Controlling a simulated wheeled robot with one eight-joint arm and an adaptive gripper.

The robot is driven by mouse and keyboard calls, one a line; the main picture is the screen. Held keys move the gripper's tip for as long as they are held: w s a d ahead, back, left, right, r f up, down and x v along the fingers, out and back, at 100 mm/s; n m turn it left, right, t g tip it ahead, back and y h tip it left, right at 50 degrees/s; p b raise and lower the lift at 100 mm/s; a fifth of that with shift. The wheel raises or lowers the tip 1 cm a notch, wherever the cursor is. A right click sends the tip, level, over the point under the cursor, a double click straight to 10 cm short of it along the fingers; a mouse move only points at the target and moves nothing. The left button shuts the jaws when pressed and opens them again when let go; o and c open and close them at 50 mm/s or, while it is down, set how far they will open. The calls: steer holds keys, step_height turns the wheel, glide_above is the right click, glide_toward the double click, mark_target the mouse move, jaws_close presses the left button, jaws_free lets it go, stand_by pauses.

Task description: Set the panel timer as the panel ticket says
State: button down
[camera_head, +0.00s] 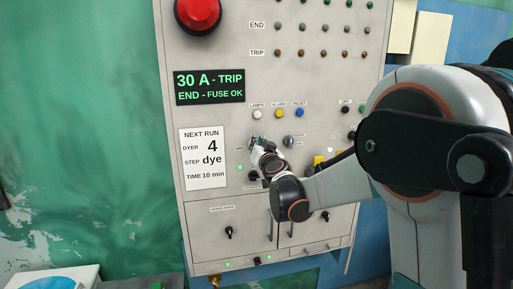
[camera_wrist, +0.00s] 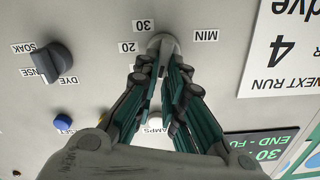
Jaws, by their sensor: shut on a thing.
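The panel ticket (camera_head: 203,158) is a white card on the left of the grey panel, reading NEXT RUN, DYER 4, STEP dye, TIME 10 min. Part of it also shows in the wrist view (camera_wrist: 284,50). The timer knob (camera_wrist: 163,42) is pale and round, with labels 20, 30 and MIN around it; its pointer direction cannot be told. My gripper (camera_wrist: 165,62) is shut on the timer knob, its two fingers on either side. In the head view my gripper (camera_head: 257,146) reaches the panel right of the ticket and mostly hides the knob.
A dark selector knob (camera_wrist: 52,58) marked SOAK, RINSE and DYE sits beside the timer. Lamps (camera_head: 257,114), alarm (camera_head: 279,113) and reset (camera_head: 299,112) buttons are above. A display (camera_head: 209,87) reads 30 A - TRIP, END - FUSE OK. A red button (camera_head: 198,12) is at top left.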

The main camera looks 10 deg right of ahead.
steer(key=m, duration=0.4)
steer(key=m+b, duration=0.1)
steer(key=m, duration=0.1)
steer(key=shift+d+f, duration=0.3)
steer(key=shift+d, duration=0.1)
steer(key=shift+m, duration=0.3)
steer(key=c, duration=1.7)
jaws_free()
steer(key=s, duration=1.2)
